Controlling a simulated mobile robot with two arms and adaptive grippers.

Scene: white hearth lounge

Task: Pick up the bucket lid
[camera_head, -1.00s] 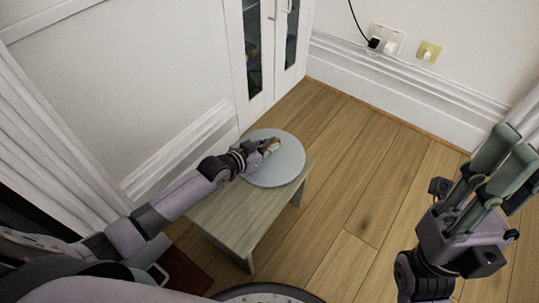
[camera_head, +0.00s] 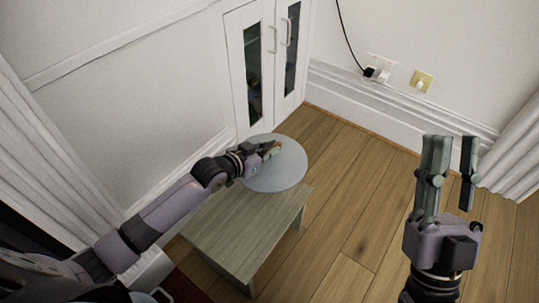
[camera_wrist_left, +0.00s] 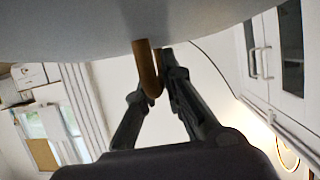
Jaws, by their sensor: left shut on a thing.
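The bucket lid is a round pale grey disc (camera_head: 280,172) with a small brown handle, seen beyond the small wooden table's far end in the head view. In the left wrist view the lid's grey face (camera_wrist_left: 70,25) fills the top, and the brown handle (camera_wrist_left: 147,68) sits between the fingers. My left gripper (camera_head: 271,148) is shut on that handle. The lid appears raised off the tabletop. My right gripper (camera_head: 450,165) is open and empty, pointing up at the right.
The low wooden table (camera_head: 245,225) has a bare top. A white cabinet (camera_head: 262,65) with glass doors stands behind it, against the wall. Wall sockets (camera_head: 382,68) with a black cable are at the back right. The wooden floor (camera_head: 350,190) right of the table is clear.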

